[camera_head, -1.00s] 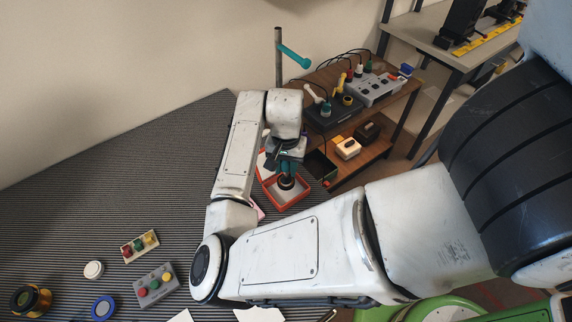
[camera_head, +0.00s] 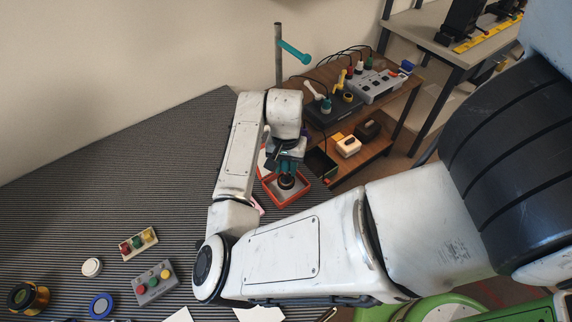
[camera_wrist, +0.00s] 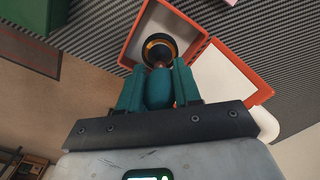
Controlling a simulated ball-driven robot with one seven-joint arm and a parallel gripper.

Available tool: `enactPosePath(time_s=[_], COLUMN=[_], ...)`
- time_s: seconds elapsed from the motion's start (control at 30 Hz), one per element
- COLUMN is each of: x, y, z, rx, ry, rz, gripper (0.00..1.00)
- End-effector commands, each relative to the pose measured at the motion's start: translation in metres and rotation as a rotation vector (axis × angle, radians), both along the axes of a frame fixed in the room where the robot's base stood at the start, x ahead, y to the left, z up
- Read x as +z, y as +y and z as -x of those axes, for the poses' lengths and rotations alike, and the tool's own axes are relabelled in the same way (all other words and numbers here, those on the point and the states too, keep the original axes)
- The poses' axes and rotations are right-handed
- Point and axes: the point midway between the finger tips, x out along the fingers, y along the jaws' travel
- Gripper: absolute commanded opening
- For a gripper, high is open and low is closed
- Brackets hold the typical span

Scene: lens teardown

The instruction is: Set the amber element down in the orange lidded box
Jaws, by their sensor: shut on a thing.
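The orange lidded box (camera_head: 304,192) stands open at the table's far right edge, with a pale floor and an orange rim. Its open lid (camera_wrist: 224,76) shows to its right in the wrist view. My gripper (camera_wrist: 157,74) has teal fingers shut on a teal bulb-shaped tool (camera_wrist: 160,90). At the tool's far end is a dark round piece with an amber ring, apparently the amber element (camera_wrist: 157,46). In the head view my gripper (camera_head: 287,169) is above the box, with the dark piece over its opening. I cannot tell whether it touches the floor.
A wooden shelf unit (camera_head: 391,105) with a green bin (camera_head: 321,163) and devices stands just beyond the box. A grey button box (camera_head: 154,283), a white disc (camera_head: 91,267), a blue ring (camera_head: 101,306) and a gold-and-black cylinder (camera_head: 28,297) lie at the left front.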

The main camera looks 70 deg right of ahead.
Motion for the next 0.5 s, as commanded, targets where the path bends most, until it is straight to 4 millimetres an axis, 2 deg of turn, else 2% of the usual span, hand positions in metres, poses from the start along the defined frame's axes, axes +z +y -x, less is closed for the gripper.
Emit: enactPosePath(time_s=[0.5], x=[-0.015], y=[0.000], z=[0.000], rx=[0.000], ry=[-0.001], rz=[0.000], gripper=[0.06])
